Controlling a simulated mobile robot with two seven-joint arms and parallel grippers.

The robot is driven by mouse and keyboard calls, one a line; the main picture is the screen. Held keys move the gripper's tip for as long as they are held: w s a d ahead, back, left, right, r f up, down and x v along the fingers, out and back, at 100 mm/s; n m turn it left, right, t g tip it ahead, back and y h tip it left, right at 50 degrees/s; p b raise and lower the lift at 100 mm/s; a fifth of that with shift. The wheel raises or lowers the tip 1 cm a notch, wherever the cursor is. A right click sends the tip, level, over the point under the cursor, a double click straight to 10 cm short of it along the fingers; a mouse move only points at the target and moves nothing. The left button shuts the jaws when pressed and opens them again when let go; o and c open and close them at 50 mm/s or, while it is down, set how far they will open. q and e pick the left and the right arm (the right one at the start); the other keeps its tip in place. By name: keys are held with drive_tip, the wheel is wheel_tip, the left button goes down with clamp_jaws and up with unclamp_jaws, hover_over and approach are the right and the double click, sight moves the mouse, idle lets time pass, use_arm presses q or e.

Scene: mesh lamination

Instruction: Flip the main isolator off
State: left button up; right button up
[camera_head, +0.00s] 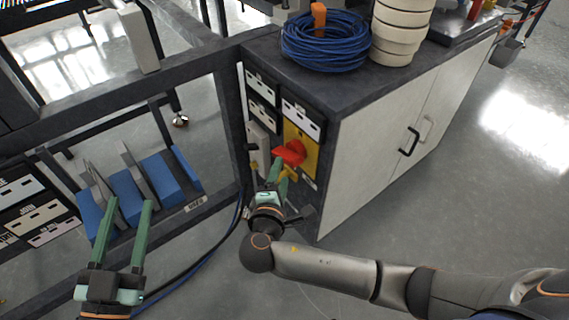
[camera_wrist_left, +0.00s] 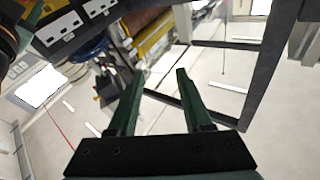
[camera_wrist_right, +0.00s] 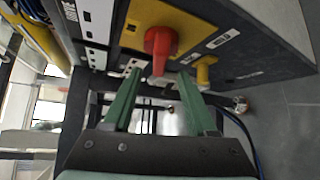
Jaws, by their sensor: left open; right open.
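The main isolator is a red rotary handle (camera_head: 290,152) on a yellow plate (camera_head: 301,141) on the narrow side of the cabinet. My right gripper (camera_head: 272,172) is just in front of and below the handle. In the right wrist view the red handle (camera_wrist_right: 160,48) shows beyond and between the open green fingers (camera_wrist_right: 158,95); I cannot tell whether they touch it. My left gripper (camera_head: 128,208) is open and empty at the lower left, away from the isolator; its fingers also show in the left wrist view (camera_wrist_left: 158,80).
A cabinet (camera_head: 385,135) carries a blue cable coil (camera_head: 325,42) and stacked cream rings (camera_head: 398,30). A yellow knob (camera_wrist_right: 204,68) sits beside the handle. A dark frame (camera_head: 130,75) with blue blocks (camera_head: 128,193) stands at left. Floor at right is clear.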

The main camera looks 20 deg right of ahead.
sight(285, 162)
use_arm(q)
drive_tip(key=s+r+m+t+h+b, duration=0.1)
drive_tip(key=s+r+m+t+h, duration=0.1)
drive_tip(key=r, duration=0.6)
drive_tip(key=shift+s+d+m+t+h, duration=0.3)
drive_tip(key=shift+s+d+m+h, duration=0.25)
drive_tip(key=shift+h, duration=0.45)
use_arm(e)
drive_tip(key=x, duration=0.5)
drive_tip(key=shift+w+d, duration=0.15)
drive_tip(key=shift+w, duration=0.15)
use_arm(q)
drive_tip(key=shift+s+a, duration=0.1)
use_arm(e)
clamp_jaws()
